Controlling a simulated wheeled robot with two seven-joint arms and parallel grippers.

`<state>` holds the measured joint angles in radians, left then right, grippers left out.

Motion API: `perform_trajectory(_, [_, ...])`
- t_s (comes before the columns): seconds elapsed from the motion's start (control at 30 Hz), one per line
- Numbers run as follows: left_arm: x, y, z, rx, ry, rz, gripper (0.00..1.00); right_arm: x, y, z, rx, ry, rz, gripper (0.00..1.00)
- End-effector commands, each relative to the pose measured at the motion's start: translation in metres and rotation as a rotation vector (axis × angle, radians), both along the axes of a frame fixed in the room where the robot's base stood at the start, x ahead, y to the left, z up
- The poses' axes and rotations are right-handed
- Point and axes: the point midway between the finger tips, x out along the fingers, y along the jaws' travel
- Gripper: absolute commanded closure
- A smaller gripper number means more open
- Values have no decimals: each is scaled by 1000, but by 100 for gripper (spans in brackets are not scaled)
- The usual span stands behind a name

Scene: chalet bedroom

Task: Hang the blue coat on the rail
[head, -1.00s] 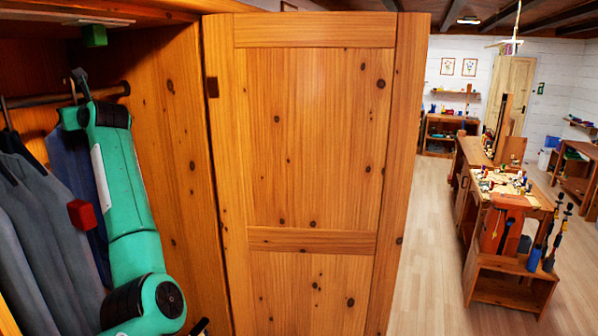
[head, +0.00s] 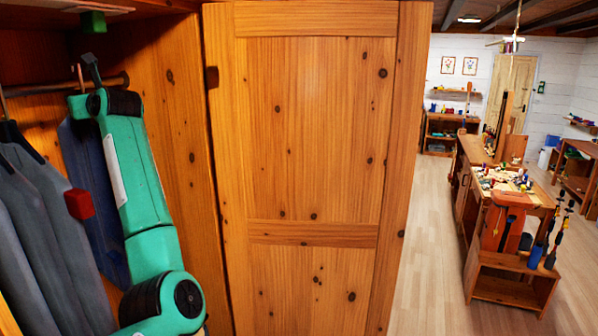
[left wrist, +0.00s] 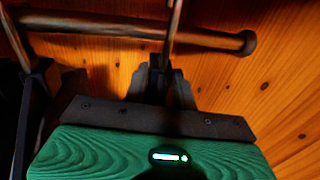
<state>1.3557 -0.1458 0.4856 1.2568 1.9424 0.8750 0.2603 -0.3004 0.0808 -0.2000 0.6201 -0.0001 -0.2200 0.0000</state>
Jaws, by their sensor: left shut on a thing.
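The blue coat (head: 88,180) hangs inside the wardrobe, partly hidden behind my left arm and beside the grey garments. The dark rail (head: 50,87) runs across the wardrobe and ends near its right wall; it also shows in the left wrist view (left wrist: 100,25). My left gripper (head: 92,68) is at the rail, near its right end. In the left wrist view the gripper (left wrist: 162,68) is shut on a thin upright hanger hook (left wrist: 174,28), which crosses the rail. I cannot tell whether the hook rests on it. My right gripper is out of view.
Grey garments (head: 42,235) hang at the left, with a red block (head: 79,204) in front of them. A green block (head: 93,22) is above the rail. The wooden door (head: 310,160) stands right of the opening. Workbenches (head: 505,190) are far right, with bare floor before them.

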Motion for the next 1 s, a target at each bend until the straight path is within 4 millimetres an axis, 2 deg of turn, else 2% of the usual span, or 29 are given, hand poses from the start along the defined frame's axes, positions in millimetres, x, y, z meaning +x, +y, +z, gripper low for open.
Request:
perform_trajectory(0.43, [-13,-30,0,2,-3,-1,100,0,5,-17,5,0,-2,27])
perform_trajectory(1.0, [-14,-33,2,2,-2,0,100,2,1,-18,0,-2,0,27])
